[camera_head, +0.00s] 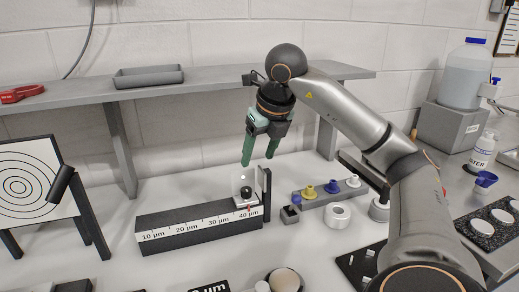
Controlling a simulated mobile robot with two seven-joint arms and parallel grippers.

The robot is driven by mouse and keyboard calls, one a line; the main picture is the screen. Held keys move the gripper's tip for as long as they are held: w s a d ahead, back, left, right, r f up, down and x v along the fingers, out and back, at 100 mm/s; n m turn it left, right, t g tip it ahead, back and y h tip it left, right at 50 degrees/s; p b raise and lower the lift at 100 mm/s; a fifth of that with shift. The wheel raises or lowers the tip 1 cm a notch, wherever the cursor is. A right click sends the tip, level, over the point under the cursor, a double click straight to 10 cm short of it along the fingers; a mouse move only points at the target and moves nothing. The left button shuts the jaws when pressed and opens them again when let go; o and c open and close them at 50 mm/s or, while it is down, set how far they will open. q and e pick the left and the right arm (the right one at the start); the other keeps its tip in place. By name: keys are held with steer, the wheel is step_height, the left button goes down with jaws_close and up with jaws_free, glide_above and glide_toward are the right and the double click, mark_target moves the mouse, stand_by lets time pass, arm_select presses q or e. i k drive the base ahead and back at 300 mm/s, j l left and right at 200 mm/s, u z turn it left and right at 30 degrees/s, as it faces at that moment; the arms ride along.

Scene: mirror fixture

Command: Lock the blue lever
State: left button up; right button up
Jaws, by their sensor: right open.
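My right gripper (259,157) hangs from the arm on the right with its green fingers pointing down, open and empty. It is above a small clear-and-black mirror mount (246,192) at the right end of the scaled rail (199,222), apart from it. A grey bar (320,196) to the right carries small coloured parts: a yellow one (309,192), a blue one (331,187) and a white one (353,181). The blue part looks like the lever, but its lock position is too small to tell. My left gripper is not in view.
A grey shelf (210,89) runs behind my gripper, with a tray (149,77) on it. A white tape roll (337,215) lies in front of the grey bar. A target board (30,180) stands at the left.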

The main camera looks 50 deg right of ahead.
mark_target(296, 199)
steer(key=k, duration=1)
